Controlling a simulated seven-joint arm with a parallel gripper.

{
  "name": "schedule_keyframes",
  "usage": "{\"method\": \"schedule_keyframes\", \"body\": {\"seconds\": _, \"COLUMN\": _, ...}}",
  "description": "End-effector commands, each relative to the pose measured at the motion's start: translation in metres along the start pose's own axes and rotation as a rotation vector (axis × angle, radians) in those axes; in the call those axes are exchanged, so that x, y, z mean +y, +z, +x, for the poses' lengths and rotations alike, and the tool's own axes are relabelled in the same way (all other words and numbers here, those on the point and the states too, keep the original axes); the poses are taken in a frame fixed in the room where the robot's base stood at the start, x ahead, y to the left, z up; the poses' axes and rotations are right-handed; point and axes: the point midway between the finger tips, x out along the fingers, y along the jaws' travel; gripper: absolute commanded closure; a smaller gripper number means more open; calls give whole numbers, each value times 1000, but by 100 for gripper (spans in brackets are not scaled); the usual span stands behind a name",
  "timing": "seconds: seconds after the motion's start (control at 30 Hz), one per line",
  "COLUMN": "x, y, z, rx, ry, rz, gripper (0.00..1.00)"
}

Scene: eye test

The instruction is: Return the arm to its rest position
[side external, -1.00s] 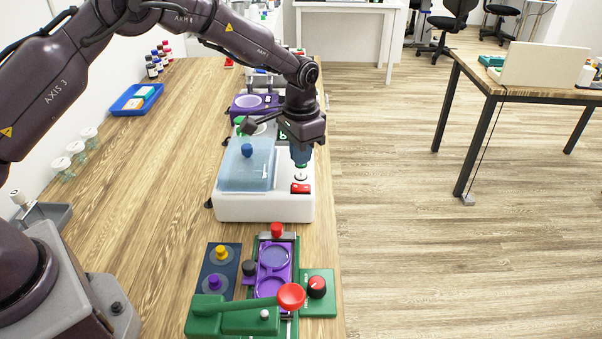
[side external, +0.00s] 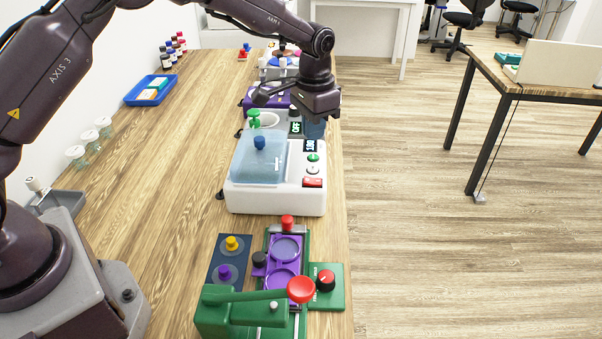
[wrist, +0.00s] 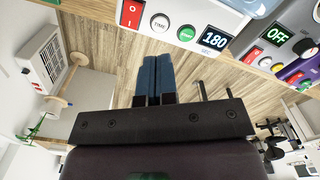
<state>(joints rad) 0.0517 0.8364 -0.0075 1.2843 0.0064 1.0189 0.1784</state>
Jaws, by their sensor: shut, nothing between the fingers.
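My gripper (side external: 315,128) hangs below my dark arm, at the back right of the white machine, near a grey device with an OFF display (side external: 296,127). In the wrist view its two blue fingers (wrist: 156,72) are pressed together with nothing between them. The gripper appears clear of the machines, but its exact height is hard to tell.
The white machine (side external: 250,199) has a blue lid, buttons and a 180 display (wrist: 214,40). A green press (side external: 235,318) stands in front. Purple equipment (side external: 256,105) is behind. A blue tray (side external: 133,100) lies left. The left-centre tabletop is bare.

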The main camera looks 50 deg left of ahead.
Motion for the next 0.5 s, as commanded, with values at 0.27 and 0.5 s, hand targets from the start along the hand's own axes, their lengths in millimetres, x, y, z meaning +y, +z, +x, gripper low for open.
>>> {"method": "schedule_keyframes", "body": {"seconds": 0.27, "x": 9, "y": 60, "z": -20, "rx": -51, "ry": 8, "rz": -71, "gripper": 100}}
{"method": "schedule_keyframes", "body": {"seconds": 0.5, "x": 17, "y": 126, "z": -84, "rx": 22, "ry": -4, "rz": -132, "gripper": 100}}
